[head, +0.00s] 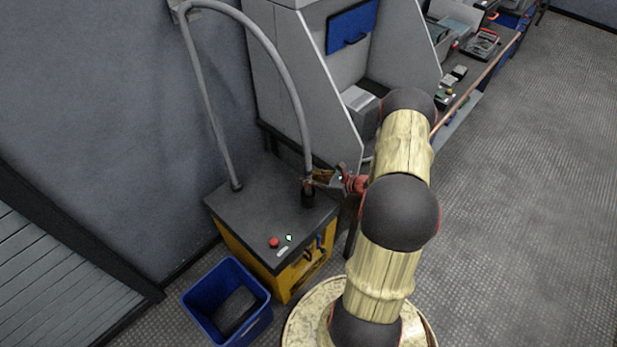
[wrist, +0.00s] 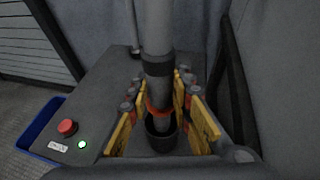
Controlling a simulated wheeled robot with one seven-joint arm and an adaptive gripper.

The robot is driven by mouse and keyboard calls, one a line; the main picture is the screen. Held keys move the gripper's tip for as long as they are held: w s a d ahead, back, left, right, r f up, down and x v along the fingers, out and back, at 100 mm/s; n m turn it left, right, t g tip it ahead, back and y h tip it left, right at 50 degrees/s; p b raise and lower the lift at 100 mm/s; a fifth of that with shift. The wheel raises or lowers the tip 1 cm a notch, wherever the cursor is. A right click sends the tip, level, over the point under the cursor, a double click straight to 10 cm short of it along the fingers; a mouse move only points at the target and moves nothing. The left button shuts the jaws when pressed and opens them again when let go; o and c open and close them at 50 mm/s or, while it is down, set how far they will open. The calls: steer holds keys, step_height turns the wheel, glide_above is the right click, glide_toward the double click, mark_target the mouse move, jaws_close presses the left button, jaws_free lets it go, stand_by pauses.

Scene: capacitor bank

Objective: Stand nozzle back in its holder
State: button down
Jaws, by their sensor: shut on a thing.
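The nozzle (wrist: 157,86) is the grey end of a thick hose, with a black collar and a red-orange ring. It stands about upright between the yellow fingers of my gripper (wrist: 160,112), which is shut on it. The holder (wrist: 162,142) is a dark round cup on the cabinet top. In the wrist view the nozzle's lower end shows inside the cup's rim; how deep it sits is hard to tell. In the head view my gripper (head: 318,179) is at the hose's lower end, just above the holder (head: 308,196), and partly hides the nozzle.
The hose (head: 262,38) arches from the wall to the nozzle. The yellow cabinet's dark top (head: 255,205) carries a red button (head: 274,242) and a green light (head: 289,237). A blue bin (head: 227,300) stands in front. A grey panelled bench (head: 300,85) is close behind. Floor is clear at right.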

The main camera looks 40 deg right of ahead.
steer(key=c, duration=1.5)
jaws_free()
steer(key=shift+c, duration=0.2)
steer(key=shift+o, duration=0.2)
steer(key=v, duration=1.2)
steer(key=shift+f, duration=0.1)
